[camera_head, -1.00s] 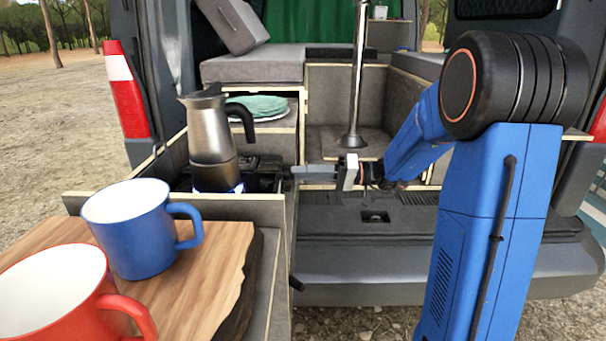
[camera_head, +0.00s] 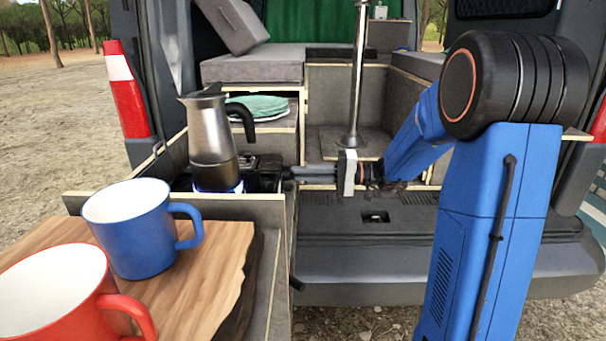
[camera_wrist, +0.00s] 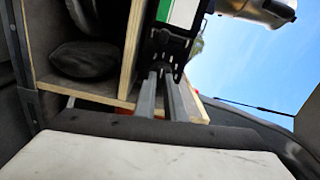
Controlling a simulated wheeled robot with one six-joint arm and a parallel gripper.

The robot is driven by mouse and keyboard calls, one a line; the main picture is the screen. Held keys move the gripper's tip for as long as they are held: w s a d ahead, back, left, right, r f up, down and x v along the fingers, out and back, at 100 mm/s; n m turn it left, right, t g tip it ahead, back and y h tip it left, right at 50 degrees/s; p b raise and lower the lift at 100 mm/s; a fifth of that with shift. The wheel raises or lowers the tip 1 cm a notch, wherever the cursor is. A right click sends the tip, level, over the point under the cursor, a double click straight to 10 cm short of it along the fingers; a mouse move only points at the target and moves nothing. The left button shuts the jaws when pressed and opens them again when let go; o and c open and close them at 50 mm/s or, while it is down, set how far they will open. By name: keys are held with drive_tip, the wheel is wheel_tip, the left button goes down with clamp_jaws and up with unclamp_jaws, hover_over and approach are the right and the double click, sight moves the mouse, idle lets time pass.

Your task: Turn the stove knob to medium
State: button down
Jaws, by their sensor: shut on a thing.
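A silver moka pot (camera_head: 209,130) with a black handle stands on the dark camping stove (camera_head: 262,172), and a blue flame (camera_head: 222,188) shows under its base. My gripper (camera_head: 287,174) reaches in from the right, with its fingertips against the right end of the stove. In the wrist view my gripper (camera_wrist: 163,72) has its two grey fingers close together, tips at the black stove panel (camera_wrist: 166,48). The fingers are shut on the stove knob, which the tips hide. Its pointer and setting cannot be read.
A blue mug (camera_head: 130,240) and a red mug (camera_head: 55,295) stand on a wooden board (camera_head: 205,275) at the front left. A metal post (camera_head: 356,90) rises behind my gripper. Green plates (camera_head: 258,106) lie on a shelf behind the pot.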

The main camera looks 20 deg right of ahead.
drive_tip(key=m, duration=0.5)
drive_tip(key=shift+f+m, duration=0.1)
drive_tip(key=shift+m, duration=0.3)
idle(0.4)
drive_tip(key=c, duration=1.8)
unclamp_jaws()
drive_tip(key=shift+d, duration=0.1)
drive_tip(key=v, duration=1.7)
drive_tip(key=shift+d, duration=0.1)
